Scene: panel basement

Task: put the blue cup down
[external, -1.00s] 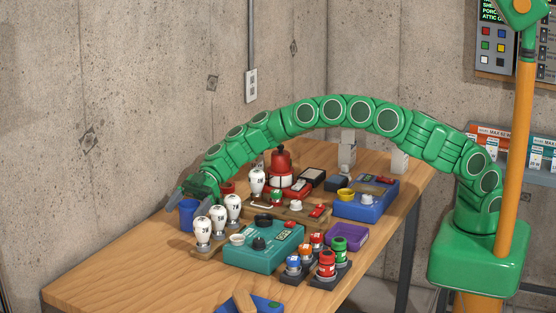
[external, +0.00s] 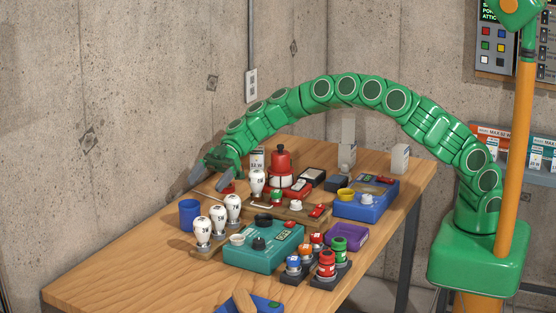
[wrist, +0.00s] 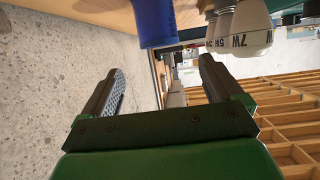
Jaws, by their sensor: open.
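The blue cup (external: 189,213) stands upright on the wooden table (external: 130,262), near its far left edge by the concrete wall. In the wrist view the blue cup (wrist: 155,22) shows at the top, beyond the fingertips and apart from them. My gripper (external: 211,181) is open and empty, above the table and up and to the right of the cup. In the wrist view its two fingers (wrist: 158,72) are spread with nothing between them.
White bulbs (external: 218,222) stand just right of the cup. A teal box (external: 262,250), a blue box (external: 366,205), a red-and-white lantern-like object (external: 281,168) and several coloured jars (external: 327,264) crowd the table's middle. The table's left front is clear.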

